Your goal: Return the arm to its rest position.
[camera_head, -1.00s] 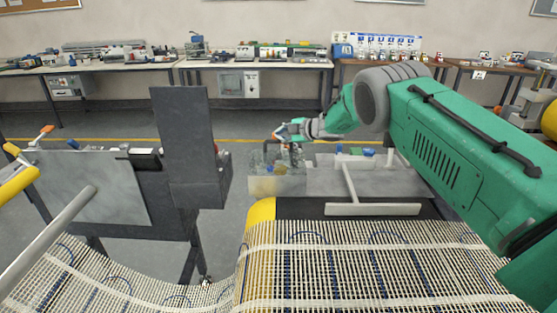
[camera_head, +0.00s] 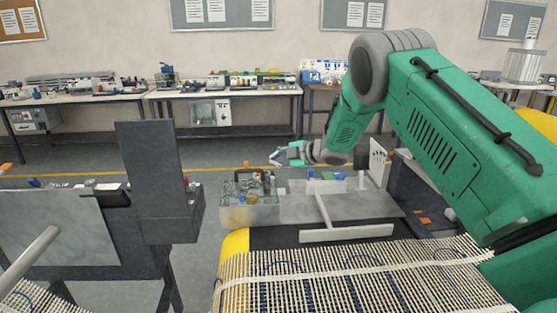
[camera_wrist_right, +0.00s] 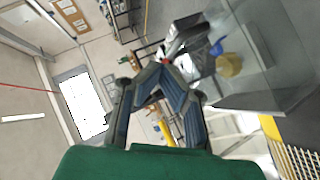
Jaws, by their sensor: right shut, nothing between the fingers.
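My right arm (camera_head: 450,110), green with grey joints, comes in from the right in the head view and reaches out over the grey work table (camera_head: 370,208). My right gripper (camera_head: 274,157) is at its far end, shut and empty, above and slightly right of a clear bin (camera_head: 250,214) of small parts. In the right wrist view the gripper (camera_wrist_right: 165,66) has its blue-grey fingers meeting at the tips with nothing between them. My left gripper is not in view.
A woven mesh (camera_head: 350,280) lies over a yellow edge in front. A dark upright panel (camera_head: 152,180) stands on a bench at left. A white T-shaped bar (camera_head: 345,233) lies on the work table. Benches (camera_head: 225,93) line the back wall.

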